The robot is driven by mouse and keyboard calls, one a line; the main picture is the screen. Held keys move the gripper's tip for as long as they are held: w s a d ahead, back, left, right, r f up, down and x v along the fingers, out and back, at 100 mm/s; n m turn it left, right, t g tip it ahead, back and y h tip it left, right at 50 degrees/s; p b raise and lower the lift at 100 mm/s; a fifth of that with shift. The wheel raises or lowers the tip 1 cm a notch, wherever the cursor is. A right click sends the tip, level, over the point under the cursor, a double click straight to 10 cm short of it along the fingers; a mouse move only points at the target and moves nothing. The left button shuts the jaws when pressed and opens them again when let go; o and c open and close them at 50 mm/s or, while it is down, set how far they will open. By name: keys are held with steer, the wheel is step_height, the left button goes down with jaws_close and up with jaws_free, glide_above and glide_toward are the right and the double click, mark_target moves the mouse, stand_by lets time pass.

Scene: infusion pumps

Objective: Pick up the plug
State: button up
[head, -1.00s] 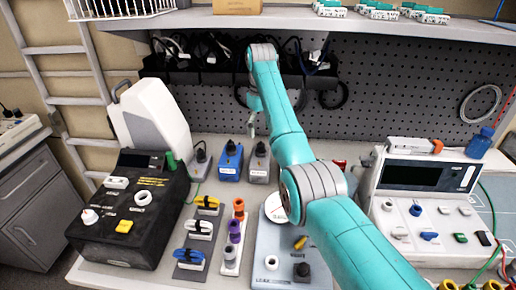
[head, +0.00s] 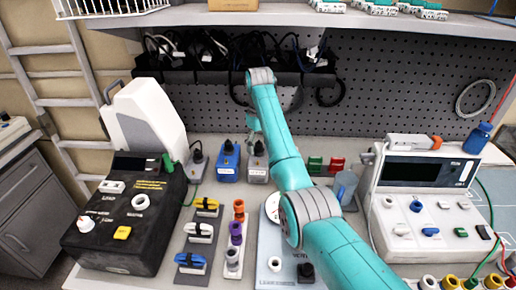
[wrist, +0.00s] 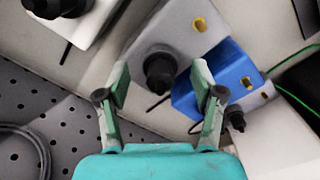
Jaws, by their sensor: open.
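Several black plugs stand upright in small boxes at the back of the bench. One plug (wrist: 160,72) is in a grey box (head: 257,172). To its left in the head view is a blue box (head: 228,170) with its own black plug (head: 229,147). My gripper (wrist: 161,82) is open and empty. In the wrist view its fingertips lie on either side of the grey box's plug, and I cannot tell the remaining distance. In the head view the gripper (head: 254,130) is above the grey box, partly hidden by my arm.
A dark box (head: 125,225) with knobs stands at left, with a white device (head: 150,120) behind it. Yellow, blue and purple connectors sit in front. A white console (head: 425,205) stands at right. A pegboard (head: 400,90) and a shelf (head: 330,19) close off the back.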

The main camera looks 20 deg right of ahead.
steer(key=c, duration=1.1)
steer(key=shift+r, duration=0.1)
steer(key=shift+c, duration=0.2)
